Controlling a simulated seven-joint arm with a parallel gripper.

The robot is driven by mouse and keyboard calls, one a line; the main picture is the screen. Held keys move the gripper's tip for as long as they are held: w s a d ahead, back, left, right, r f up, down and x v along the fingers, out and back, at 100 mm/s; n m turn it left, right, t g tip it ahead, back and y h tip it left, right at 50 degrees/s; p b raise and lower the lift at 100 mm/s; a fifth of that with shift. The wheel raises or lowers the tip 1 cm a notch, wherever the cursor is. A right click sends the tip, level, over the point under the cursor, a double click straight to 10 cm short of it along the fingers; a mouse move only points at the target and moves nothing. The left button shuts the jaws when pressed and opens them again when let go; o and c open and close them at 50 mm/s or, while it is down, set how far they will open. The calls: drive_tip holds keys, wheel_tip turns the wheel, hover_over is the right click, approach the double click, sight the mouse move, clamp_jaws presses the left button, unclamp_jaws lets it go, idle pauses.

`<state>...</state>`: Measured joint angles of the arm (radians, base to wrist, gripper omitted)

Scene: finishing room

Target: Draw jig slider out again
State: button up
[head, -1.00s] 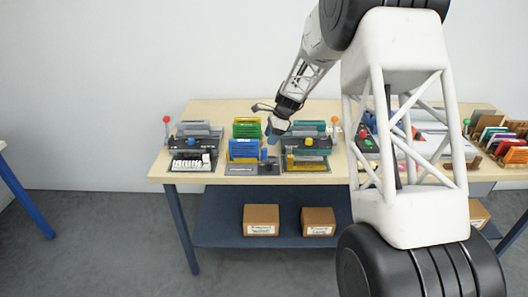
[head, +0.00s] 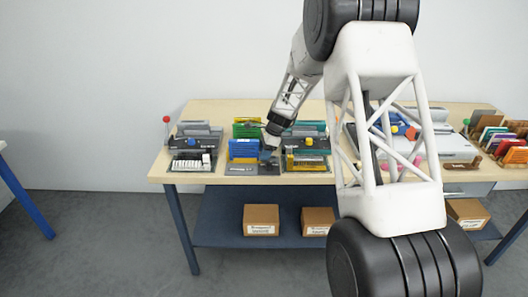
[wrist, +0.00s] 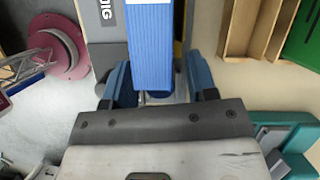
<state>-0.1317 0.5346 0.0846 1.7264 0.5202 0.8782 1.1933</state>
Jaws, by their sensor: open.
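In the wrist view a grey plate with white lettering, partly cut off, ending in "IG" (wrist: 103,22), lies beside a blue ribbed block (wrist: 151,45). I cannot tell for sure which part is the slider. Contact is unclear.
A fixture with white keys (head: 190,162) stands left, and another with a yellow part (head: 306,163) stands close right. Green panels (head: 247,128) stand behind. Wooden racks (head: 490,140) are at far right. The wrist view shows a pink round base (wrist: 62,48).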

sight(272, 160)
clamp_jaws()
drive_tip(key=shift+s+d, duration=0.1)
drive_tip(key=shift+d, duration=1.55)
drive_tip(key=shift+c, duration=1.1)
unclamp_jaws()
drive_tip(key=shift+d, duration=0.1)
drive_tip(key=shift+o, duration=1.1)
drive_tip(key=shift+r, duration=0.1)
drive_tip(key=v, duration=0.7)
drive_tip(key=shift+r, duration=0.3)
